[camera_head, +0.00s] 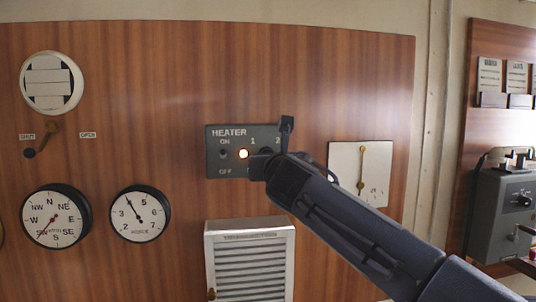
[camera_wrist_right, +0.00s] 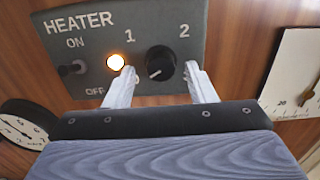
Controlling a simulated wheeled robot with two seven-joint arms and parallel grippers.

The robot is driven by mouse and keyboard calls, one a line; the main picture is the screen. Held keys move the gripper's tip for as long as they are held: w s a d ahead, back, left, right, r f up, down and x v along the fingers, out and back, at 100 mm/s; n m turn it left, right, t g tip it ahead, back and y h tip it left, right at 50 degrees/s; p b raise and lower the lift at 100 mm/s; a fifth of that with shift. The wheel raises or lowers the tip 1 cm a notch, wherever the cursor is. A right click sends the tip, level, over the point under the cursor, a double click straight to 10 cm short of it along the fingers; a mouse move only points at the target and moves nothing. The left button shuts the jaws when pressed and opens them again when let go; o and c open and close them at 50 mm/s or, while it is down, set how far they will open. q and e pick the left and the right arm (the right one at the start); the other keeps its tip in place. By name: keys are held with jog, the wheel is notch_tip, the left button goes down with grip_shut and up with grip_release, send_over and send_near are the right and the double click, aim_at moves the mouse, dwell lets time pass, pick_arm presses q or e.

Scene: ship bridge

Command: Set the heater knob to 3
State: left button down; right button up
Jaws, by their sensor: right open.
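The grey heater panel (camera_head: 215,158) is on the wood wall, and it fills the top of the right wrist view (camera_wrist_right: 188,22). Its round black knob (camera_wrist_right: 160,62) has labels 1 and 2 above it; no 3 is readable. The knob's short white mark points to the lower left. My right gripper (camera_wrist_right: 160,74) is open, with one pale finger on each side of the knob; contact cannot be told. In the head view my right gripper (camera_head: 272,147) mostly covers the knob. My left gripper is out of view.
A lit lamp (camera_wrist_right: 116,62) and an ON/OFF toggle (camera_wrist_right: 72,68) sit left of the knob. A white gauge (camera_head: 345,160) is to the right, a louvred box (camera_head: 250,226) below, and a round dial (camera_head: 140,214) at lower left.

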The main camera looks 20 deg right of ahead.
jog(key=shift+w+d, duration=0.15)
jog(key=shift+w, duration=0.2)
jog(key=c, duration=1)
jog(key=shift+o, duration=0.2)
